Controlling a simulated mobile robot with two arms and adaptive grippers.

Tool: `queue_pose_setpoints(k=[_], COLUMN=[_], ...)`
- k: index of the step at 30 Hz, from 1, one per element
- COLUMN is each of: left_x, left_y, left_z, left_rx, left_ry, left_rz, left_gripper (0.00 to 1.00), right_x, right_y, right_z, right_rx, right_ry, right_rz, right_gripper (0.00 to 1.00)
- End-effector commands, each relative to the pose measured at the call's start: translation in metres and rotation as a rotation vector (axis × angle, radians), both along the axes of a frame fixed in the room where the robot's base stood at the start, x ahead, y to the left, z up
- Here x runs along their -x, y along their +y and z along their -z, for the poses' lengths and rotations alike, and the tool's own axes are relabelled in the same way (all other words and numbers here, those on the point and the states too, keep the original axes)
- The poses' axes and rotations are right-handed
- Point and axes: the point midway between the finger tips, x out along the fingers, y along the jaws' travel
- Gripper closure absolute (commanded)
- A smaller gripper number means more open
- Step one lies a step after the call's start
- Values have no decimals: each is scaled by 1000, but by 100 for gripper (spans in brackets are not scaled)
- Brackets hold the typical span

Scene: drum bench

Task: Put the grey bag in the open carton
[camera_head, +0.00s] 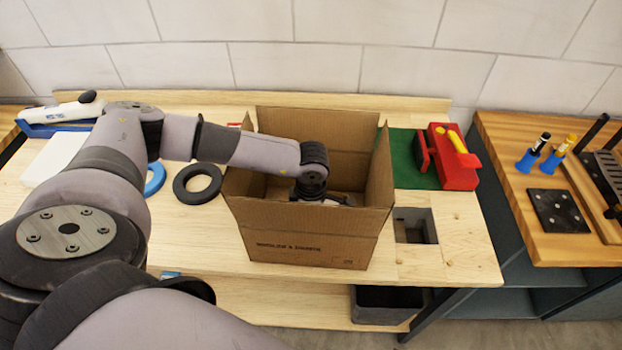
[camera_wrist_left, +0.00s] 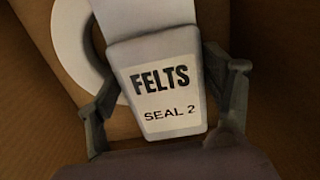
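The open carton (camera_head: 315,240) stands on the bench with its flaps up. My left arm reaches over its left side, and my left gripper (camera_head: 318,200) is down inside it, partly hidden by the front wall. In the left wrist view the grey bag (camera_wrist_left: 165,90), labelled "FELTS SEAL 2", sits between the two fingers of my left gripper (camera_wrist_left: 162,65). The fingers press on its sides. Brown cardboard surrounds it; whether the bag touches the carton floor I cannot tell. My right gripper is not in view.
A white curved piece (camera_wrist_left: 72,35) lies beside the bag. A black ring (camera_head: 197,183) and blue ring (camera_head: 155,178) lie left of the carton. A red tool (camera_head: 455,160) on a green mat (camera_head: 408,150) and a square opening (camera_head: 415,226) are to its right.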

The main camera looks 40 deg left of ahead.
Motion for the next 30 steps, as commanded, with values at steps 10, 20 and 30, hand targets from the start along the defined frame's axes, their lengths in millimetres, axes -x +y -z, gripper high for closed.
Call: queue_pose_setpoints(k=[10,20,30], left_x=[0,0,-1], left_y=[0,0,0], left_z=[-1,-8,-68], left_rx=[0,-1,1], left_ry=[0,0,-5], left_rz=[0,-1,0], left_gripper=[7,7,7], right_x=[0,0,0], right_y=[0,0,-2], right_z=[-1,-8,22], right_rx=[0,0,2], right_ry=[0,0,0], right_rz=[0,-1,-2], right_gripper=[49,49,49])
